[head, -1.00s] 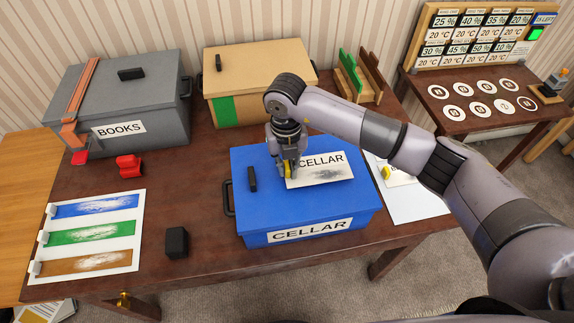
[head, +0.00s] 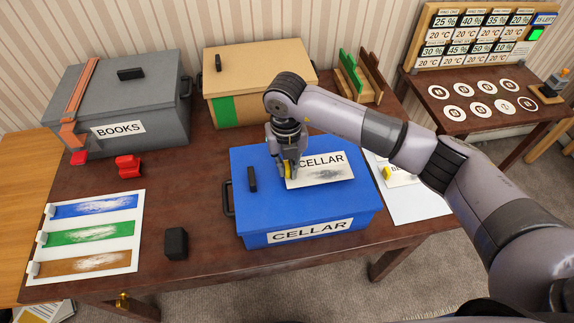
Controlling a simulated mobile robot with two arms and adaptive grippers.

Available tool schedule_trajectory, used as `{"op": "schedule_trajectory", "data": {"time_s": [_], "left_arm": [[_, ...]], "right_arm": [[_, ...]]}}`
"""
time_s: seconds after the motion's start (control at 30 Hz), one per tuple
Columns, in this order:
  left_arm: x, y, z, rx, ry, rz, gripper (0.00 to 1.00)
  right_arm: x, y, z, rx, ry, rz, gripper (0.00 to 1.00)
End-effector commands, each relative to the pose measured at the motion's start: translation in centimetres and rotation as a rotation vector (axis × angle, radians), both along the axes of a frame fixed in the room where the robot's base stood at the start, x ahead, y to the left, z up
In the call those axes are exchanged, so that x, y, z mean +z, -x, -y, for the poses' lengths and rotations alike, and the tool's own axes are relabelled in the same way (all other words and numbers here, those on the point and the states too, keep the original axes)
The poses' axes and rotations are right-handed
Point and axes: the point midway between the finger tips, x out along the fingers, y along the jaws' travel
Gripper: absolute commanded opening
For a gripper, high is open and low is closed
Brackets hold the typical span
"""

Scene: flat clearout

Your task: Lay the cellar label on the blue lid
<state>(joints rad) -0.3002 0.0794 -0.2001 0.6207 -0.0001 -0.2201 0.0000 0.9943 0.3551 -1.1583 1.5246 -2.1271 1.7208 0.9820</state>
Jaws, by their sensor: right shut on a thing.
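The cellar label (head: 325,171), a white card with the word CELLAR and a dark smudge, is over the blue lid (head: 270,207), at its back right part. I cannot tell whether it touches the lid all along. My right gripper (head: 289,176) is shut on the label at its left edge, by a small yellow part. The blue box also has a CELLAR sign (head: 310,230) on its front and a black handle on the lid, left of the label. My left gripper does not show.
A grey BOOKS box (head: 160,105) and a tan box (head: 262,85) stand at the back. A white sheet with another label (head: 402,178) lies right of the blue box. A black block (head: 175,243), a red object (head: 129,166) and a colour-striped sheet (head: 137,225) are at left.

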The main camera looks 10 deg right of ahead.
Motion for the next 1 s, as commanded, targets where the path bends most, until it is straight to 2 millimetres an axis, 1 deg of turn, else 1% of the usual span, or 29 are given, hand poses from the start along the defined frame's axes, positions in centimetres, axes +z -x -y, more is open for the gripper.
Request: {"op": "schedule_trajectory", "data": {"time_s": [0.67, 0.8, 0.83, 1.0], "left_arm": [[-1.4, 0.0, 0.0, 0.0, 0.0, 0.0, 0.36], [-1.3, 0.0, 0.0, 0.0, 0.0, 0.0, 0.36], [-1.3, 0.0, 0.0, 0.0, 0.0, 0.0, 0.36], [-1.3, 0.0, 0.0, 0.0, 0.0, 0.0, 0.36]], "right_arm": [[-1.6, 0.0, 0.0, -0.001, 0.0, 0.0, 0.0], [-1.5, 0.0, 0.0, -0.001, 0.001, 0.0, 0.0], [-1.5, 0.0, 0.0, -0.001, 0.001, 0.0, 0.12], [-1.5, 0.0, 0.0, -0.001, 0.001, 0.0, 0.23]]}}
